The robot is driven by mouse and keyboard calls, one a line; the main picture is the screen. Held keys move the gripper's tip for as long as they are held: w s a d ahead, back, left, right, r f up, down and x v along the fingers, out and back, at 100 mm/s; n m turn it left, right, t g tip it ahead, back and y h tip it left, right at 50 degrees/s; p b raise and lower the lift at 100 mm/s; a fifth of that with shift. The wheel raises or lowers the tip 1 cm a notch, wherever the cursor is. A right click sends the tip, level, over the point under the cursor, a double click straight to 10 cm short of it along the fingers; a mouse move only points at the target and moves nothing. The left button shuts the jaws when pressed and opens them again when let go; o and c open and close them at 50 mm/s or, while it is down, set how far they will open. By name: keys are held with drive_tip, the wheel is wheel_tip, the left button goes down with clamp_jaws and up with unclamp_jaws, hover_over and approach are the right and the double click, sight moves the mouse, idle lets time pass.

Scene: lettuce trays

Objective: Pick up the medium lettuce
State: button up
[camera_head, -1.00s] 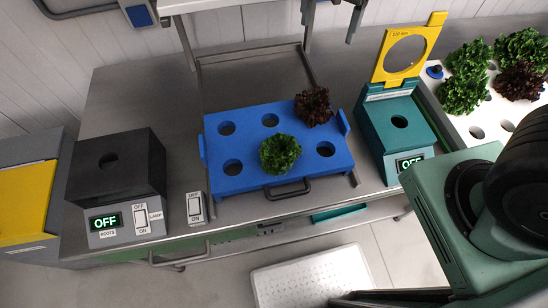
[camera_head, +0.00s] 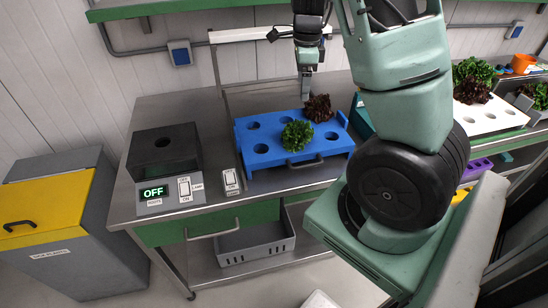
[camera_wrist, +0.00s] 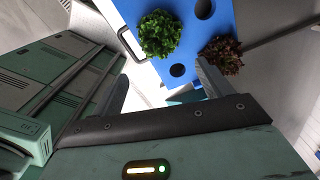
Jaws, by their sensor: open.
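A blue tray (camera_head: 272,136) with round holes lies on the steel table. A green lettuce (camera_head: 297,135) sits near its middle and a dark red lettuce (camera_head: 318,107) at its back right. I cannot tell which is the medium one. My gripper (camera_head: 305,88) points down above the tray's back edge, beside the red lettuce. In the wrist view, my gripper (camera_wrist: 162,84) is open and empty. The green lettuce (camera_wrist: 160,34) shows beyond the gap between the fingers. The red lettuce (camera_wrist: 222,54) is just past the right finger, which partly overlaps it.
A black-topped box (camera_head: 163,150) with an OFF display and a small switch (camera_head: 231,182) stand left of the tray. A yellow-lidded bin (camera_head: 60,200) is at far left. A white tray (camera_head: 485,118) with lettuces is at right. My arm hides most of a teal box.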

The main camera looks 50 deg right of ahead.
sight(300, 124)
wheel_tip(300, 124, down, 12)
drive_tip(key=shift+r, duration=0.2)
drive_tip(key=shift+w+a+f+p, duration=0.1)
drive_tip(key=shift+f+p, duration=0.25)
drive_tip(key=shift+f, duration=1.1)
drive_tip(key=shift+a+f+p, duration=0.1)
drive_tip(key=shift+f+p, duration=0.25)
drive_tip(key=shift+f, duration=1.05)
drive_tip(key=c, duration=1.1)
